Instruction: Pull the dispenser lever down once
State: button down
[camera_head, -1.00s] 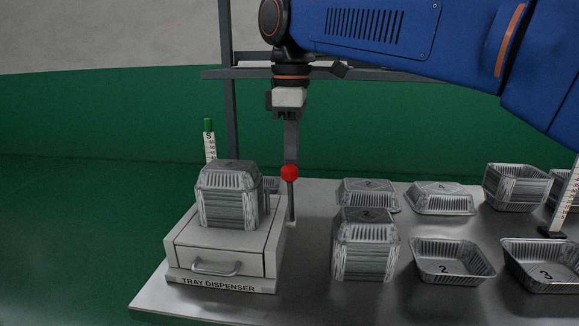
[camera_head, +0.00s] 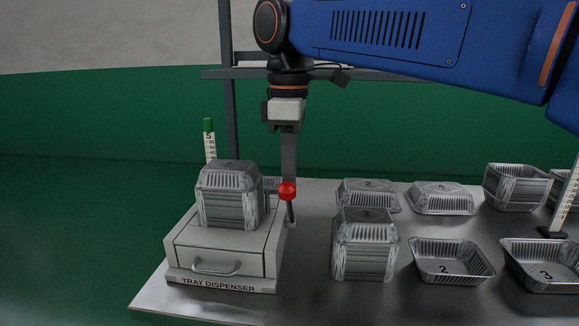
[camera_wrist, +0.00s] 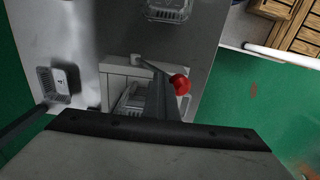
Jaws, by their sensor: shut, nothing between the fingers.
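The tray dispenser (camera_head: 190,258) is a pale box with a drawer handle, and a stack of foil trays (camera_head: 230,205) sits on top. Its lever is a dark rod with a red ball knob (camera_head: 287,191) on the box's right side; the rod leans. My gripper (camera_head: 288,180) is shut and empty, pointing down, with its fingertips at the knob. In the wrist view the red knob (camera_wrist: 181,84) shows beside the shut fingers (camera_wrist: 158,88). Whether they touch cannot be told for certain.
A tall stack of foil trays (camera_head: 364,250) stands right of the dispenser, with single trays (camera_head: 450,262) and another stack (camera_head: 515,188) further right. A green-capped gauge post (camera_head: 209,140) stands behind the dispenser. A grey frame post (camera_head: 226,60) rises at the back.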

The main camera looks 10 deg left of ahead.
aim_at(286, 198)
jog(key=shift+s+f, duration=0.2)
jog(key=shift+s, duration=0.1)
jog(key=shift+s+d+f, duration=0.1)
jog(key=shift+s+f, duration=1)
jog(key=shift+s, duration=0.2)
jog(key=shift+s+f, duration=0.1)
jog(key=shift+s+f, duration=0.55)
jog(key=shift+f, duration=0.2)
jog(key=w+r, duration=0.7)
jog(key=w, duration=0.4)
jog(key=shift+a, duration=0.25)
